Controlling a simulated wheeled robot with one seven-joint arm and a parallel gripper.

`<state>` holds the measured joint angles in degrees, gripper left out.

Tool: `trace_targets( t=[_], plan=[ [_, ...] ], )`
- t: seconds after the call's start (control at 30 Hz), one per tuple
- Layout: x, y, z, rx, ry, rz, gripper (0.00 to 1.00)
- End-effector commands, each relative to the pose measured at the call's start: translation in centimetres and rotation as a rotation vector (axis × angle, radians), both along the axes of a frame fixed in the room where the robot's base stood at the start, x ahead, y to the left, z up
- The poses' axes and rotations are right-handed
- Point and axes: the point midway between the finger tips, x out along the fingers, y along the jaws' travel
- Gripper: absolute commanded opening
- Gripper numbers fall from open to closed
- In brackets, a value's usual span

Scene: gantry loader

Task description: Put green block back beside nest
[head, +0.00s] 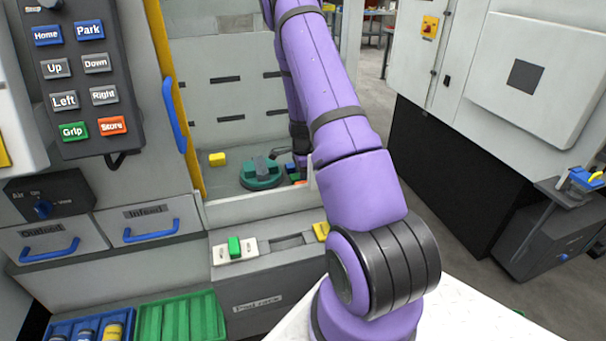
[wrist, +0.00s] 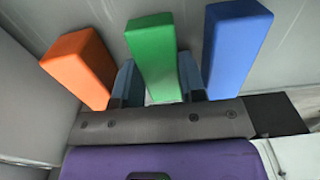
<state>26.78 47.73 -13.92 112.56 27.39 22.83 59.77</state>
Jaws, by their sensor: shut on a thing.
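The green block (wrist: 155,48) stands between the two fingers of my gripper (wrist: 158,80) in the wrist view, and the fingers are shut on it. An orange block (wrist: 79,66) is to its left and a blue block (wrist: 236,46) to its right, both outside the fingers. Bits of blue (head: 289,167) and orange (head: 294,177) show there.
A yellow door edge (head: 174,90) and a button pendant (head: 82,75) stand at left. A front sill (head: 255,205) bounds the bay. Another green piece (head: 235,247) sits on a white plate outside.

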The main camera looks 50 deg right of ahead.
Motion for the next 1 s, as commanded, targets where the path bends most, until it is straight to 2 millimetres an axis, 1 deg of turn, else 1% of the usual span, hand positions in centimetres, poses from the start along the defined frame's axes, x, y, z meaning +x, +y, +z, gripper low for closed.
trace_targets(
  t=[0.07,0.1,0.13,0.4,0.47,0.57,0.67,0.9,1.0],
  plan=[
    [0.0,0.0,-0.2,0.001,0.001,0.0,0.13],
    [0.0,0.0,-0.2,0.0,0.0,0.0,0.47],
    [0.0,0.0,-0.2,0.0,0.0,0.0,0.48],
    [0.0,0.0,-0.1,0.0,0.0,0.0,0.48],
    [0.0,0.0,0.2,-0.001,-0.001,0.001,0.48],
    [0.1,0.0,1.2,-0.001,-0.001,0.002,0.48],
    [0.1,0.0,2.8,-0.002,-0.002,0.002,0.48],
    [0.1,0.0,7.8,-0.003,-0.003,0.002,0.48],
    [0.1,0.0,9.4,-0.002,-0.003,0.002,0.48]
  ],
)
